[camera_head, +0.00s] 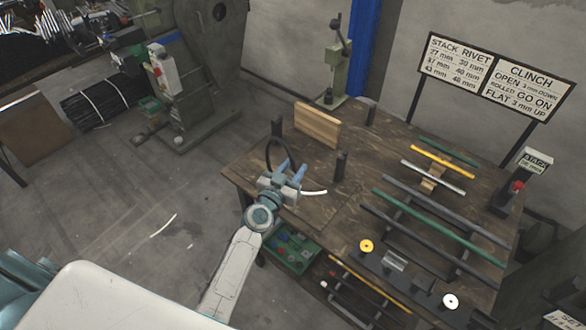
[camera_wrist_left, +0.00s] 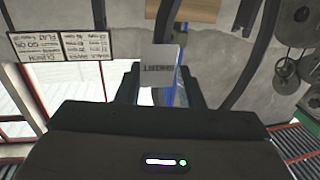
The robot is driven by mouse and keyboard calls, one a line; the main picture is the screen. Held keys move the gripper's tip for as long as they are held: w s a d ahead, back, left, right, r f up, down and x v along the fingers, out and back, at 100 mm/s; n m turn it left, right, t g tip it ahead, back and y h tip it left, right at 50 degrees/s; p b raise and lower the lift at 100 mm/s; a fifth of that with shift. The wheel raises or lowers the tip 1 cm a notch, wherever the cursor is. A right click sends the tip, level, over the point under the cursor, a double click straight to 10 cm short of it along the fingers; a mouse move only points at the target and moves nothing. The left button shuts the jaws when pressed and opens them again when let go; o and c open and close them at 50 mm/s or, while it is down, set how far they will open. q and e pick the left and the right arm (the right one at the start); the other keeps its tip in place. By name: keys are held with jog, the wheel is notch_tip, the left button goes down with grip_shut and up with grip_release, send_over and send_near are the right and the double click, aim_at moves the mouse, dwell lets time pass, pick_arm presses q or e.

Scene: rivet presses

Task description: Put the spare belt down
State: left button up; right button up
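The spare belt (camera_head: 267,155) is a black loop that stands up from my left gripper (camera_head: 291,178), above the left end of the wooden bench. My left gripper is closed around a grey lettered tag (camera_wrist_left: 160,66) on the belt; its fingers (camera_wrist_left: 161,92) show on both sides of the tag in the left wrist view. Dark curved strands of the belt (camera_wrist_left: 256,52) cross that view. The gripper hides the lower part of the loop in the head view. My right gripper is in neither view.
The bench (camera_head: 245,165) carries a wooden block (camera_head: 317,125), short dark posts (camera_head: 340,166) and a rack of coloured bars (camera_head: 440,222). A green lever press (camera_head: 335,70) stands behind. A green bin (camera_head: 292,258) sits below the front edge. Bare wood shows around the gripper.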

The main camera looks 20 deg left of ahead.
pick_arm(q)
jog(key=shift+r, duration=0.1)
jog(key=shift+r+p, duration=0.2)
jog(key=shift+p, duration=0.1)
jog(key=s+a+b, duration=0.1)
jog(key=s+b, duration=0.2)
jog(key=s, duration=0.9)
jog(key=shift+a, duration=0.4)
